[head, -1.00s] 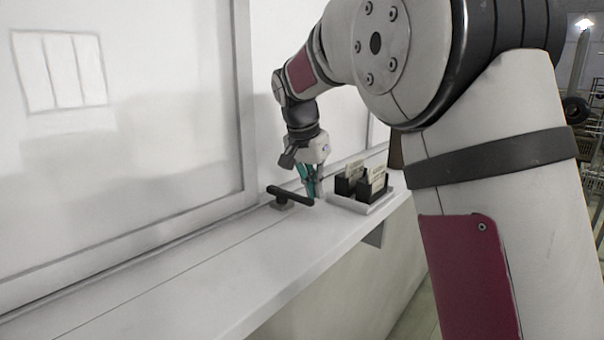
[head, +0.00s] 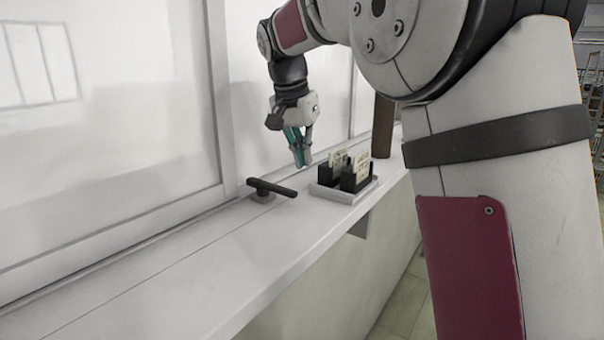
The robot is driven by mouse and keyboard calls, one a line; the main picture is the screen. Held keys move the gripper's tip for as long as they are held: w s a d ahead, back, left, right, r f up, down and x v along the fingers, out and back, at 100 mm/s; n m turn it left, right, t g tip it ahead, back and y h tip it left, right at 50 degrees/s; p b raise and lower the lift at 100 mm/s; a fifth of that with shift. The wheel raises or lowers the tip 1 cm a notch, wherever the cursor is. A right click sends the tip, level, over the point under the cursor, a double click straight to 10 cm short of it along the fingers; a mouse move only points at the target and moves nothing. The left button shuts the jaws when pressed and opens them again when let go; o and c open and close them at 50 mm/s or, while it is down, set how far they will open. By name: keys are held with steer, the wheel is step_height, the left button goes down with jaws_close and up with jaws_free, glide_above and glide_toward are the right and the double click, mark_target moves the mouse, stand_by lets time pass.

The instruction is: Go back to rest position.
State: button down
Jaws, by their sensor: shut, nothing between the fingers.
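My gripper (head: 301,163) hangs at the end of my arm, pointing down above the white ledge (head: 215,250). Its teal fingers are shut with nothing between them. In the head view it is above and behind the black handle (head: 270,189) and just left of the tray with the cards. It appears clear of both, with its fingertips a little above the ledge. No marked rest place shows in the view.
A light tray (head: 340,194) with black holders (head: 355,178) and several cream cards (head: 361,166) stands on the ledge. A brown post (head: 383,127) rises behind it. A window frame (head: 215,95) runs along the left. The near ledge is clear.

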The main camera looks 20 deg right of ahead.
steer(key=s+r+n+y, duration=0.1)
steer(key=s+r+n, duration=0.1)
steer(key=s+r, duration=0.45)
steer(key=s+a+f+n+t, duration=0.1)
steer(key=s+f+n, duration=0.1)
steer(key=s+f, duration=0.3)
steer(key=s+a+f+n+t+y, duration=0.1)
steer(key=s+f+n, duration=0.2)
steer(key=s, duration=0.8)
steer(key=s+a+f+n+t, duration=0.1)
steer(key=s+f+n, duration=0.2)
steer(key=s+f, duration=0.4)
steer(key=shift+s+a+y+b, duration=0.3)
steer(key=shift+s+y+b, duration=0.1)
steer(key=shift+s, duration=0.55)
steer(key=shift+a, duration=0.1)
